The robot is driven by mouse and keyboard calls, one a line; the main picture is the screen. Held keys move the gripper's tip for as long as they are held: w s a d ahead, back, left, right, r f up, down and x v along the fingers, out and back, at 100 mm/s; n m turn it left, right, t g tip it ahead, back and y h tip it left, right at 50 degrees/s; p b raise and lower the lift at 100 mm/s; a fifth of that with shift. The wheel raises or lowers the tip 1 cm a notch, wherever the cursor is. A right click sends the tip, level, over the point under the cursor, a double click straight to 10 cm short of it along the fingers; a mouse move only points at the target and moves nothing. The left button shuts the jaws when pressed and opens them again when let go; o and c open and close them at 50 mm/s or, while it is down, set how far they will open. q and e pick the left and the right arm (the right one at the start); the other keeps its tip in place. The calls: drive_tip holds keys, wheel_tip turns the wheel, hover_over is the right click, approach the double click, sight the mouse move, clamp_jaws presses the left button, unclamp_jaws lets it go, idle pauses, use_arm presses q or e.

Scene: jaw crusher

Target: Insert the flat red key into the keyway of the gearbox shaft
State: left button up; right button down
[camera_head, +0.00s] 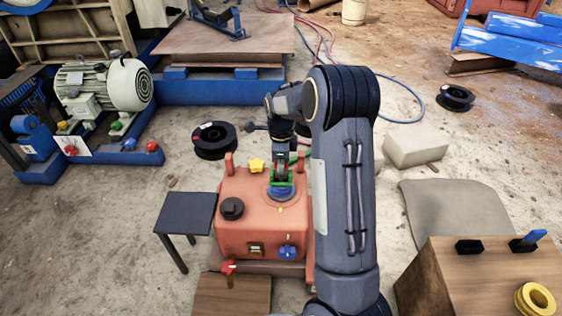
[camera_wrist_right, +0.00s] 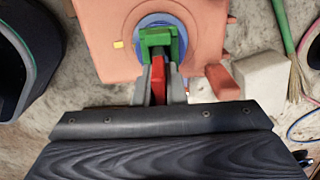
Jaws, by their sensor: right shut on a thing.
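The orange-red gearbox (camera_head: 245,215) stands on the floor in the middle of the head view. A blue ring (camera_head: 281,196) with a green part (camera_wrist_right: 161,40) sits on its top. My right gripper (camera_head: 281,178) reaches down over them. In the right wrist view, my right gripper (camera_wrist_right: 158,78) is shut on the flat red key (camera_wrist_right: 158,84), which shows between the two grey fingers. The key's far end is beside or against the green part; I cannot tell whether it touches or enters the keyway, which is hidden. My left gripper is not in view.
A yellow star-shaped knob (camera_head: 257,165) and a black cap (camera_head: 232,208) are on the gearbox top. A small dark table (camera_head: 187,212) stands to its left. A wooden box (camera_head: 480,285) with a yellow ring (camera_head: 535,301) is at front right. A grey block (camera_head: 415,145) lies behind right.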

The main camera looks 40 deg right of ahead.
drive_tip(key=shift+f+b, duration=0.45)
drive_tip(key=shift+f, duration=0.75)
drive_tip(key=c, duration=1.4)
unclamp_jaws()
drive_tip(key=shift+r, duration=0.1)
wheel_tip(320, 180, up, 7)
drive_tip(key=p, duration=0.4)
drive_tip(key=shift+r, duration=0.4)
